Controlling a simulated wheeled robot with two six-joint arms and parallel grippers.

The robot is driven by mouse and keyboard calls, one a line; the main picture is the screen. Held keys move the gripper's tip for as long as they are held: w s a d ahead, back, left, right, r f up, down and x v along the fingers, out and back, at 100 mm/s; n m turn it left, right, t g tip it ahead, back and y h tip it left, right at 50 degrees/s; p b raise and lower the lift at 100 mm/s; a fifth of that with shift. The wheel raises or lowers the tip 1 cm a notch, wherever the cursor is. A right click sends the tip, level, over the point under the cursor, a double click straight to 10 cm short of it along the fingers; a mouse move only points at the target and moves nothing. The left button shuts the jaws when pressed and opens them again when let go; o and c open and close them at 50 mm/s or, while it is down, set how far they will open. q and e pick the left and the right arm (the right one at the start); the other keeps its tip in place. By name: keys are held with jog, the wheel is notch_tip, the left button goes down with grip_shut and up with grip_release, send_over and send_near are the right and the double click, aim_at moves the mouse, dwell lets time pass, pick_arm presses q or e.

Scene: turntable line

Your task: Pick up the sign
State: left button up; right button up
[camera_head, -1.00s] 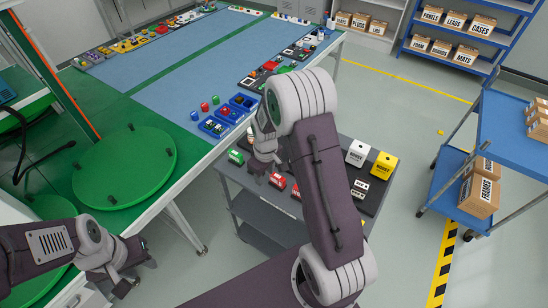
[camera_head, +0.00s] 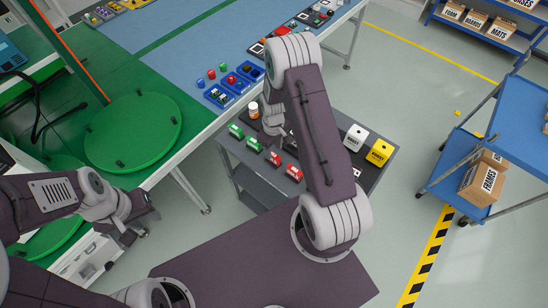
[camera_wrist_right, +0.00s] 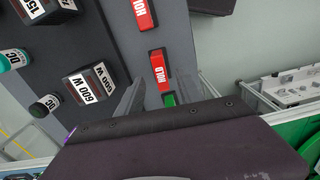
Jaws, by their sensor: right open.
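Several small sign blocks lie in a row on the grey cart. In the head view these are a green sign (camera_head: 236,131), another green sign (camera_head: 252,145), a red sign (camera_head: 274,158) and a red sign (camera_head: 293,173). In the right wrist view a red sign reading HOLD (camera_wrist_right: 160,70) and a green sign (camera_wrist_right: 169,99) show between the fingers of my open, empty right gripper (camera_wrist_right: 168,92). Another red sign (camera_wrist_right: 139,14) is further up. In the head view my right gripper (camera_head: 272,122) is over the cart, partly hidden by its arm. My left gripper (camera_head: 130,228) is near the green turntable; its fingers are unclear.
The grey cart (camera_head: 226,147) also carries an orange-and-white bottle (camera_head: 253,110), a white block (camera_head: 354,137) and a yellow block (camera_head: 379,152). Dark blocks marked 600 W (camera_wrist_right: 90,82) are beside the signs. A green turntable (camera_head: 133,132) is at left; a blue trolley (camera_head: 460,150) stands right.

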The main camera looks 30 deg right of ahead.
aim_at(273, 155)
jog(key=shift+a+f, duration=0.1)
jog(key=shift+f, duration=0.2)
notch_tip(273, 155, down, 5)
jog(key=shift+s+r+p, duration=0.1)
jog(key=shift+r+p, duration=0.1)
jog(key=shift+p, duration=0.85)
jog(key=shift+f, duration=0.25)
jog(key=c, duration=0.4)
grip_shut()
